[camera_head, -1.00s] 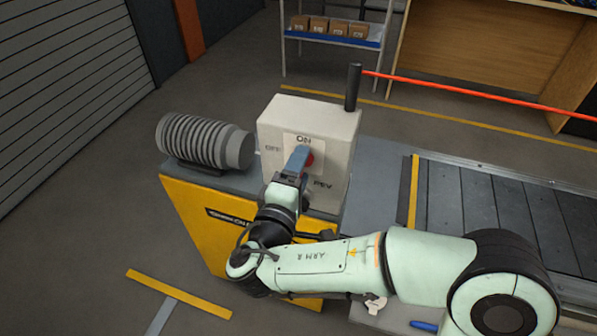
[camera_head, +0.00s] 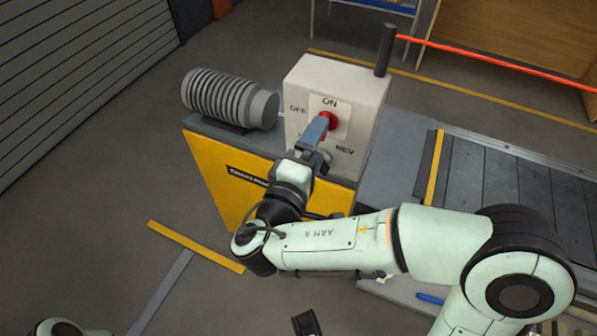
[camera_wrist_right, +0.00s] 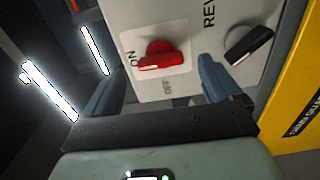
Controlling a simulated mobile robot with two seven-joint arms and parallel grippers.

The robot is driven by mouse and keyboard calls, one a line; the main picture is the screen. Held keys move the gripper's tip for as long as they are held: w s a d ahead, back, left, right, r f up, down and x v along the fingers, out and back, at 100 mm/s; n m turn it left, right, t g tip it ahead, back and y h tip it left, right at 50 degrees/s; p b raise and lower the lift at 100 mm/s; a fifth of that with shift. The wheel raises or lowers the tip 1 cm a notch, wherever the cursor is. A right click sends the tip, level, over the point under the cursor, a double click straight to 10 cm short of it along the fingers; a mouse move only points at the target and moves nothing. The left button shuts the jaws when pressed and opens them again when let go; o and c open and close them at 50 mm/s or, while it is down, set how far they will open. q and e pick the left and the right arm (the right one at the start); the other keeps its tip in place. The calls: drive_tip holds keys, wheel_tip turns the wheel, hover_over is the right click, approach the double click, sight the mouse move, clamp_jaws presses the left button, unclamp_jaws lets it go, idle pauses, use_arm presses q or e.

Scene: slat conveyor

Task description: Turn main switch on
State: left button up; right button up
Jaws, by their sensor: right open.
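The main switch is a red knob (camera_head: 332,121) on a white plate on the light control box (camera_head: 345,85). The plate reads ON at the top and OFF at the left. The right wrist view shows the red knob (camera_wrist_right: 160,54) closer up, its bar lying roughly lengthwise toward the ON label. My right gripper (camera_head: 319,128) is in front of the knob and hides part of it. In the wrist view its two blue-grey fingers (camera_wrist_right: 160,82) are spread apart, one each side of the knob in the picture. Contact cannot be told.
A black knob (camera_wrist_right: 249,46) by the REV label sits next to the red one. A grey ribbed motor (camera_head: 230,98) lies left of the box on the yellow cabinet (camera_head: 215,175). The slat conveyor (camera_head: 510,190) runs to the right.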

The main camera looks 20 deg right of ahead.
use_arm(q)
drive_tip(key=shift+s+d+r+p, duration=0.35)
drive_tip(key=shift+s+r, duration=0.1)
drive_tip(key=shift+s, duration=0.2)
use_arm(e)
drive_tip(key=v, duration=0.9)
drive_tip(key=shift+s+a, duration=0.15)
drive_tip(key=shift+a, duration=0.1)
